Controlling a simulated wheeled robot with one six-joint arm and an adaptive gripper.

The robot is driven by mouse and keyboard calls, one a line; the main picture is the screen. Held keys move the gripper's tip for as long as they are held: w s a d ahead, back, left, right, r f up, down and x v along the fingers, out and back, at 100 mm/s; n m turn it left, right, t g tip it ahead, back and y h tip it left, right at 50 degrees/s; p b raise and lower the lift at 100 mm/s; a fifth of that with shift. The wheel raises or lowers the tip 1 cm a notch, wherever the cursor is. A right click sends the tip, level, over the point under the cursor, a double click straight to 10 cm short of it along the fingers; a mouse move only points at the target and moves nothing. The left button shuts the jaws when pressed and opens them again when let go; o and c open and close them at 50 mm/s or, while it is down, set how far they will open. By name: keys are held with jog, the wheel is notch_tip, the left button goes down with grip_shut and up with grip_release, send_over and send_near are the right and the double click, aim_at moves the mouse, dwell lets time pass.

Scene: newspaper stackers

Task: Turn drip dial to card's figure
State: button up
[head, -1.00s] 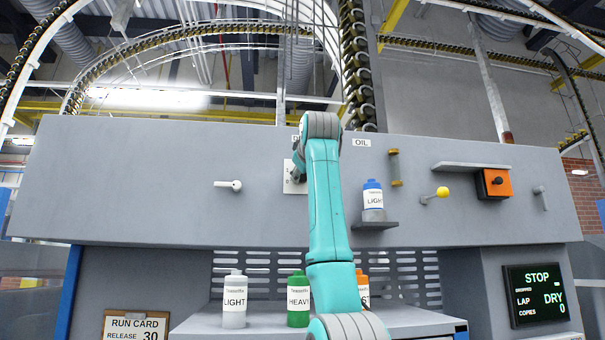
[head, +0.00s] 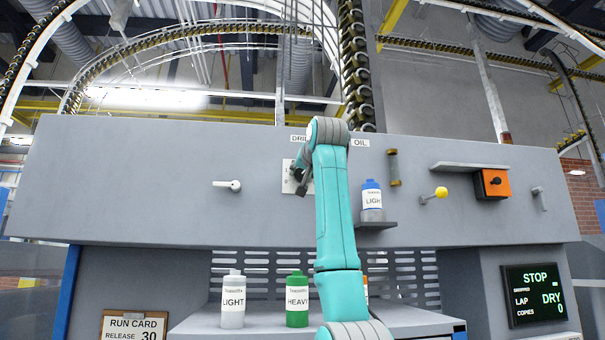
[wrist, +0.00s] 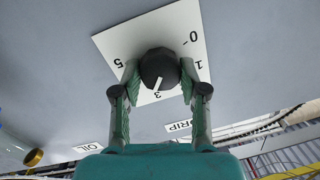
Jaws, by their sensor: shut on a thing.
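The drip dial is a dark round knob (wrist: 160,66) with a white pointer line, on a white plate (wrist: 109,41) marked 0, 1, 3 and 5. The wrist view is upside down. The pointer lies towards the 3. My gripper (wrist: 160,75) has one finger on each side of the knob and is shut on it. In the head view the plate (head: 288,186) is partly hidden behind my gripper and arm. The run card (head: 132,327) at the lower left reads RELEASE 30; its lower part is cut off, and no drip figure shows.
A white bottle (head: 233,303) and a green bottle (head: 297,302) stand on the lower shelf; an orange one is mostly behind my arm. A blue-capped bottle (head: 372,197) sits under the OIL label. A display (head: 535,291) reads STOP, LAP, DRY, COPIES 0.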

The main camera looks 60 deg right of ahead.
jog(key=m, duration=0.5)
jog(key=shift+f+t, duration=0.2)
jog(key=shift+t, duration=0.1)
dwell(0.5)
jog(key=o, duration=1.1)
jog(key=shift+o, duration=0.2)
jog(key=shift+s+r, duration=0.1)
jog(key=v, duration=1.2)
